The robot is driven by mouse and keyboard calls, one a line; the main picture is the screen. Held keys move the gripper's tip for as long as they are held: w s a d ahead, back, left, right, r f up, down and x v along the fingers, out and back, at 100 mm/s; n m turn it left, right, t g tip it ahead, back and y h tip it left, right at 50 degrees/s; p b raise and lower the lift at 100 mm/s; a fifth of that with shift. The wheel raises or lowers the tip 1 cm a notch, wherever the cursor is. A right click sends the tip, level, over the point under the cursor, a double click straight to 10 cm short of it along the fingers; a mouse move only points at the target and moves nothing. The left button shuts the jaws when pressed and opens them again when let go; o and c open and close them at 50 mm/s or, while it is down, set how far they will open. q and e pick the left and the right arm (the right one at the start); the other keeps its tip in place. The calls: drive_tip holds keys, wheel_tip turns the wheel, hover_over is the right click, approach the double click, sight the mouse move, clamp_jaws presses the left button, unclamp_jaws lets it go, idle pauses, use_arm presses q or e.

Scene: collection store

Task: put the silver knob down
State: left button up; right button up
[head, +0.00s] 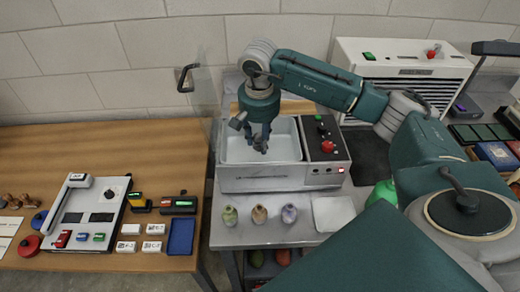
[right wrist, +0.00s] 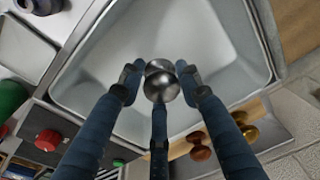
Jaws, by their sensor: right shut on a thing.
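My right gripper (head: 262,143) hangs fingers-down over the white basin (head: 232,148) of the grey bench unit. In the right wrist view, the gripper (right wrist: 160,78) is shut on a shiny silver knob (right wrist: 161,88), with its fingers around the knob's sides. The basin (right wrist: 95,88) shows behind and below the knob, and its visible floor is bare. I cannot tell the exact height of the knob above the basin floor. In the head view the knob is small and mostly hidden by the fingers. My left gripper is not in view.
A control panel with a red button (head: 327,146) is right of the basin. Amber and brown knobs (right wrist: 198,146) sit beside the basin. A wooden table (head: 150,180) with instruments is at left.

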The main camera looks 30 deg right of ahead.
drive_tip(key=shift+f, duration=0.8)
wheel_tip(320, 180, down, 3)
drive_tip(key=shift+f+p, duration=0.2)
drive_tip(key=shift+p, duration=0.5)
drive_tip(key=shift+f, duration=0.6)
drive_tip(key=o, duration=0.9)
drive_tip(key=shift+c, duration=0.2)
drive_tip(key=o, duration=0.4)
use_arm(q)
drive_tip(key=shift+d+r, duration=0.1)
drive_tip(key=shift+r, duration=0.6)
use_arm(e)
drive_tip(key=shift+o, duration=0.2)
